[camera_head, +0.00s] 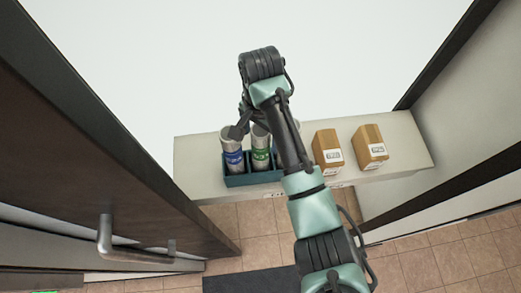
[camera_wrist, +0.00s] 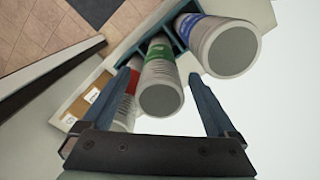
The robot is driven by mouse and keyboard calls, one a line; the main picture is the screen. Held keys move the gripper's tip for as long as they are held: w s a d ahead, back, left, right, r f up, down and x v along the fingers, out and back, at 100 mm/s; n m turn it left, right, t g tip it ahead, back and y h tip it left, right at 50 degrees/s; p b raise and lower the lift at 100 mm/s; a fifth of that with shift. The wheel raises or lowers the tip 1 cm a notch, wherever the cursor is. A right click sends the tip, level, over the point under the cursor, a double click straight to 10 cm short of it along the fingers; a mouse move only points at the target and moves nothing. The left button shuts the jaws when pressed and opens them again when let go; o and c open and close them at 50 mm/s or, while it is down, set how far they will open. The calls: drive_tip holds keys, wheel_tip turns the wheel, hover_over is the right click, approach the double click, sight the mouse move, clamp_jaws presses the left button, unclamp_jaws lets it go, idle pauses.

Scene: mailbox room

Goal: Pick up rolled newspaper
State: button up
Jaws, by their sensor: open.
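Rolled newspapers stand upright in a teal rack (camera_head: 255,180) on a white counter. One has a blue band (camera_head: 232,150) and stands at the left. One has a green band (camera_head: 261,150) and stands beside it; my arm partly covers the rack's right side. The wrist view shows the blue-banded roll (camera_wrist: 226,45), the green-banded roll (camera_wrist: 160,88) and a red-banded roll (camera_wrist: 125,110), partly hidden by a finger. My gripper (camera_wrist: 162,75) is open above the rack, its fingers on either side of the green-banded roll. I cannot tell whether they touch it.
Two cardboard boxes with white labels, one nearer (camera_head: 327,152) and one farther right (camera_head: 370,147), sit on the counter (camera_head: 412,150). A dark wooden door (camera_head: 90,150) with a metal handle (camera_head: 105,240) is at the left. A wall closes the right side. The floor is tiled, with a dark mat (camera_head: 250,281).

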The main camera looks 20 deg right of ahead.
drive_tip(key=shift+f, duration=0.9)
clamp_jaws()
